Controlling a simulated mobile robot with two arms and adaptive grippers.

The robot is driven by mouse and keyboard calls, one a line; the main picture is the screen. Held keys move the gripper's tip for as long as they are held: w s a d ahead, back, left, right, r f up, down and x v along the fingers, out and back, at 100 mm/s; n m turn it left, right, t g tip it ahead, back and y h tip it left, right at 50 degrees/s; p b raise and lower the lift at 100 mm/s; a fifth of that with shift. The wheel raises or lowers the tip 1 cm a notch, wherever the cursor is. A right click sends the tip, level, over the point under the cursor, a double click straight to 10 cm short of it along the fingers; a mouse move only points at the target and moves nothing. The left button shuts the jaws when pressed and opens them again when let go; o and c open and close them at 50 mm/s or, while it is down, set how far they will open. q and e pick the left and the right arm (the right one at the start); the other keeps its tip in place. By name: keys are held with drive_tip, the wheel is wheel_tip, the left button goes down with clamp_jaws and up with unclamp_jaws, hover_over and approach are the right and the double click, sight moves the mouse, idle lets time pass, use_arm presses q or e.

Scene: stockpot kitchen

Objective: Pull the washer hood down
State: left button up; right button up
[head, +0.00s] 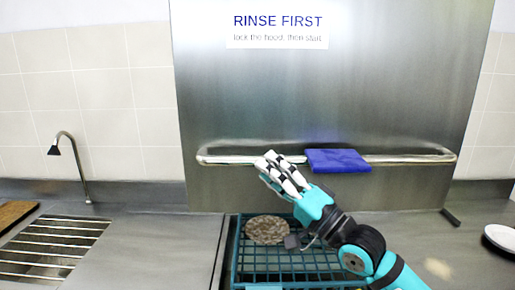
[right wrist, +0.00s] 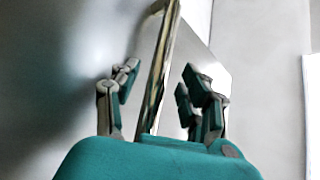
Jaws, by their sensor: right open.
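The washer hood (head: 390,90) is a large upright steel panel with a "RINSE FIRST" sign, and its lower edge is above the teal rack. A metal handle bar (head: 405,159) runs across its lower part. My right gripper (head: 270,170) is at the bar, left of its middle, and hides part of it. In the right wrist view the bar (right wrist: 158,75) runs between the two spread fingers (right wrist: 160,90), which are open. I cannot tell whether either finger touches it. My left gripper is not in view.
A blue cloth (head: 337,161) hangs over the bar just right of my gripper. Below, a teal rack (head: 290,277) holds a round speckled item (head: 267,230). A faucet (head: 78,165) and drain grid (head: 55,240) are at left, a white plate (head: 500,237) at right.

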drive_tip(key=shift+p+x, duration=0.6)
drive_tip(key=shift+x, duration=1.35)
drive_tip(key=shift+f, duration=0.1)
clamp_jaws()
